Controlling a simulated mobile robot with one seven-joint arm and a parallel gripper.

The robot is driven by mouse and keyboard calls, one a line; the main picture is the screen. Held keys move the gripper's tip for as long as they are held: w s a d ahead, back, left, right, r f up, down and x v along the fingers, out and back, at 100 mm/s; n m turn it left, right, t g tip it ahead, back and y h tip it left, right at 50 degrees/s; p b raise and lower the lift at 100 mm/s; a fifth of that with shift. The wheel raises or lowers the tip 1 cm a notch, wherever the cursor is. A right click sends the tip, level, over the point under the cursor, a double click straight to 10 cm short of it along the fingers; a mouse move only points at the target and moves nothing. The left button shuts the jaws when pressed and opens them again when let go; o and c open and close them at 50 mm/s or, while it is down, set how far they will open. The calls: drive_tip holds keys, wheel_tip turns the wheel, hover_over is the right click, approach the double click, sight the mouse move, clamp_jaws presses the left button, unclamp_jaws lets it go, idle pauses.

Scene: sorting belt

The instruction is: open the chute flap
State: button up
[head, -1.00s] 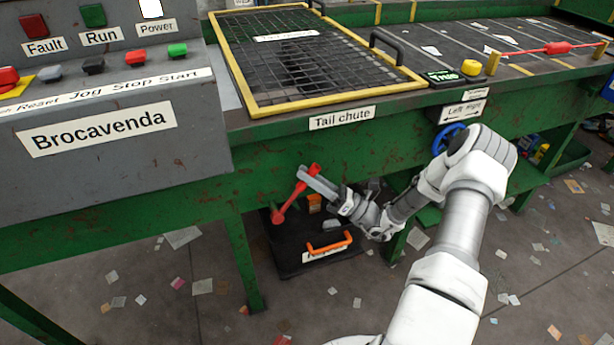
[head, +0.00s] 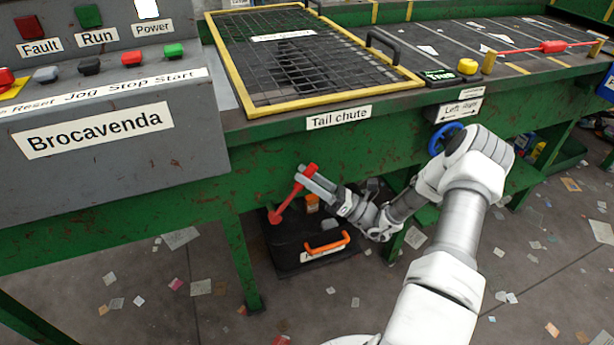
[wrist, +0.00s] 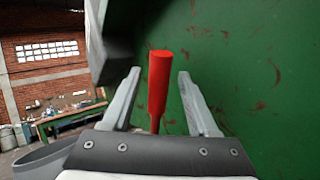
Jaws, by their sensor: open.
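A red lever (head: 289,201) slants down to the left under the green front beam, below the Tail chute label (head: 339,117). My gripper (head: 305,177) is at the upper end of this lever. In the wrist view, the red bar (wrist: 158,88) stands upright between the two fingers of my gripper (wrist: 160,80), with a visible gap on each side. The fingers are open and not closed on it. I cannot make out the chute flap itself; the beam and my arm hide the space behind.
A dark tray with an orange handle (head: 327,245) sits on the floor below the lever. A yellow-framed mesh guard (head: 250,92) covers the chute top. A blue handwheel (head: 443,136) is right, near my arm. The grey control panel (head: 105,150) stands at left.

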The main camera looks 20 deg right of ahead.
drive_tip(key=p+v, duration=0.1)
drive_tip(key=v, duration=1.6)
drive_tip(key=shift+f, duration=0.2)
